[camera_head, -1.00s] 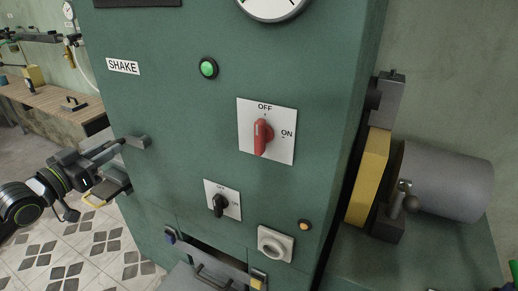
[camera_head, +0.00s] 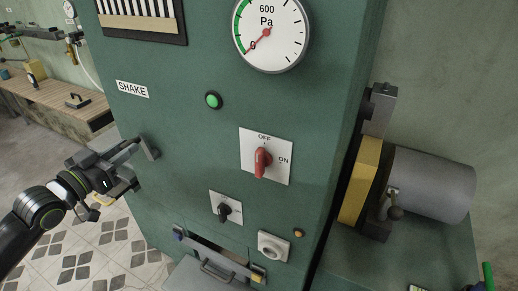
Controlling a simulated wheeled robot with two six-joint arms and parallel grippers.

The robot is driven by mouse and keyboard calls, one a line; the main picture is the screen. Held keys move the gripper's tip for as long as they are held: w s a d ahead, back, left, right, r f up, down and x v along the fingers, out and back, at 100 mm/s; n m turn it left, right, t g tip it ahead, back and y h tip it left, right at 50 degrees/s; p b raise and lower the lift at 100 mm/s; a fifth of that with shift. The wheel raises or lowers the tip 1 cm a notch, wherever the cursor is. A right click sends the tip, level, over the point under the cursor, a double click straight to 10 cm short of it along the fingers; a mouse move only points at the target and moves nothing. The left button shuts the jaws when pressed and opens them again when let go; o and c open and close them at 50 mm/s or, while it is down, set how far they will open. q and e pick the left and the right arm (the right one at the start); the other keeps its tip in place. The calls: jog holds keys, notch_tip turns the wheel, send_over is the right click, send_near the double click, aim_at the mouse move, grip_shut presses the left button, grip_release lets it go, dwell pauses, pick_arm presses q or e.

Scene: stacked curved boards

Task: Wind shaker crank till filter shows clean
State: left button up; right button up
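The shaker crank (camera_head: 149,147) is a grey arm on the left part of the green cabinet, right of and below the SHAKE label (camera_head: 132,89). My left gripper (camera_head: 123,157) reaches in from the left and appears shut on the crank's handle, though the fingers are small and partly hidden. A round gauge (camera_head: 285,30) marked 600 Pa has a green arc on its left; its red needle points down-left near the arc's lower end. A green lamp (camera_head: 213,100) sits right of the label. My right gripper is not in view.
A red OFF/ON switch (camera_head: 262,162) points up at OFF. A black knob (camera_head: 224,210) and a grey knob (camera_head: 272,246) sit lower. A striped window (camera_head: 140,14) is at the top. A grey motor (camera_head: 435,184) with a yellow guard (camera_head: 360,182) stands on the right.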

pick_arm(q)
jog(key=o, duration=0.4)
jog(key=shift+c, duration=0.2)
jog(key=p+v, duration=0.6)
jog(key=v, duration=0.1)
jog(key=shift+f, duration=0.1)
